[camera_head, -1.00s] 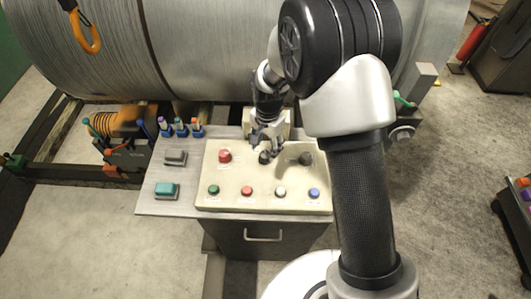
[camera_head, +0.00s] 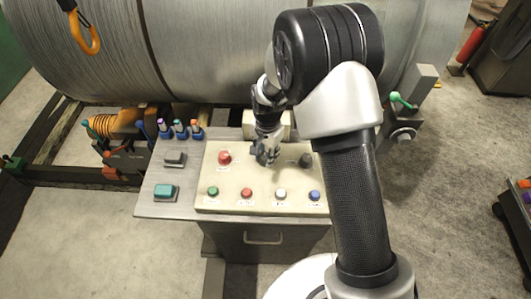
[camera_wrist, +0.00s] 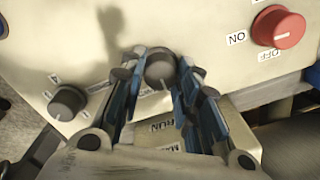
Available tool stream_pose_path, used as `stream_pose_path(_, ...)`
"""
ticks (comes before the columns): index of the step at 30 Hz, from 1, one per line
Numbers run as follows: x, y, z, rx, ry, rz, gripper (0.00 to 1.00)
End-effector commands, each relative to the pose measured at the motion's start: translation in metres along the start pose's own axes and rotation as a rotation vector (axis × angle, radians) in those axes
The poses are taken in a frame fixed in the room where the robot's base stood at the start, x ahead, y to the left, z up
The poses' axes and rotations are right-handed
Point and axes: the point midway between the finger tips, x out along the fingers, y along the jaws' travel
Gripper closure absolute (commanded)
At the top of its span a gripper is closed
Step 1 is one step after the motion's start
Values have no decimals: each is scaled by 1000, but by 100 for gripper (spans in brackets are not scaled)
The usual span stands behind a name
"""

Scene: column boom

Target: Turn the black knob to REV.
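The black knob (camera_wrist: 160,67) sits on the beige control panel (camera_head: 225,201), between my gripper's fingers in the wrist view. Its pale pointer line faces down and slightly right in that view. My gripper (camera_wrist: 161,70) is open around it, a blue-padded finger on each side, with what look like narrow gaps. In the head view my gripper (camera_head: 265,158) comes down over the panel's middle and hides this knob. The knob's position labels, REV included, cannot be read. A second black knob (camera_wrist: 68,103) with small marks is at the left in the wrist view, and right of my gripper in the head view (camera_head: 305,160).
A red knob (camera_wrist: 278,28) marked ON and OFF is at the wrist view's upper right. Green (camera_head: 213,191), red (camera_head: 246,193), white (camera_head: 280,194) and blue (camera_head: 314,195) buttons line the panel's near side. A large grey cable drum (camera_head: 210,50) stands behind.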

Motion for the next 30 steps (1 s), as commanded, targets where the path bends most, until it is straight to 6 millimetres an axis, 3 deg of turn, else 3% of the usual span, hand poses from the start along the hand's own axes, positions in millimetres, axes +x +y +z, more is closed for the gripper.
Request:
stream_pose_path(9, 0, 0, 0, 0, 0, 0, 94)
stream_pose_path(20, 0, 0, 0, -72, -3, 0, 94)
stream_pose_path(30, 0, 0, -1, -327, -12, 0, 94)
